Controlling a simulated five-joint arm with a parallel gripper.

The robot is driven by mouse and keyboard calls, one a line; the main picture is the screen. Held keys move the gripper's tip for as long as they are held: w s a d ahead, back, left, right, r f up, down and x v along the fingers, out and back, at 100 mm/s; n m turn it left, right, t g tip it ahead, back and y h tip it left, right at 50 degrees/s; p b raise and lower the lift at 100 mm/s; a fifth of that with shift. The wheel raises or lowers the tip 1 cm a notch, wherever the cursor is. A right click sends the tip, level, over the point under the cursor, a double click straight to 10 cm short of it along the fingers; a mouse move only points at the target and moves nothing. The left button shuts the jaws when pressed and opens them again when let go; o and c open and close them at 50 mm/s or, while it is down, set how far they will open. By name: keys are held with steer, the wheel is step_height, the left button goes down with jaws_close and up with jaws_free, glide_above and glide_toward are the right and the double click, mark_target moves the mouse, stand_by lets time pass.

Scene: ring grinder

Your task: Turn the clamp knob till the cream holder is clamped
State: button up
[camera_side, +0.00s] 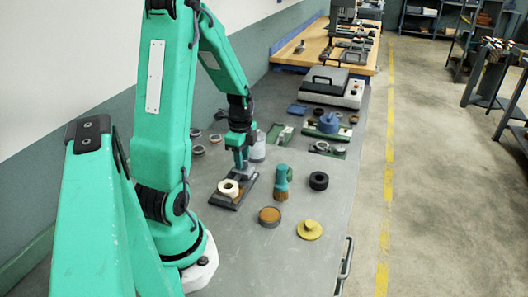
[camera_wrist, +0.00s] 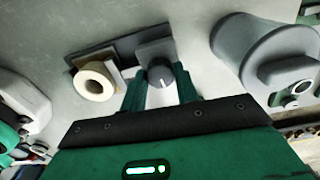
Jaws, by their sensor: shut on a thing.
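The cream holder (camera_wrist: 94,82) is a pale ring on a dark clamp base (camera_wrist: 112,47) in the wrist view. It also shows in the side view (camera_side: 229,187), on the near end of the base (camera_side: 244,188). The clamp knob (camera_wrist: 160,74) is a dark round knob with a light pointer line, at the other end of the base. My gripper (camera_wrist: 160,82) is shut on the knob, with one green finger on each side. In the side view my gripper (camera_side: 240,160) points down at the far end of the base, and the knob is hidden there.
A grey cylinder (camera_wrist: 258,50) stands close right of my gripper in the wrist view. In the side view, a green brush-like tool (camera_side: 281,182), a black ring (camera_side: 319,181), a brown disc (camera_side: 269,216) and a yellow knobbed disc (camera_side: 310,229) stand to the right.

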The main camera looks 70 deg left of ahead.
steer(key=shift+r+m, duration=0.1)
steer(key=shift+m, duration=1.2)
steer(key=o, duration=1)
steer(key=shift+c, duration=0.2)
steer(key=shift+r, duration=3.9)
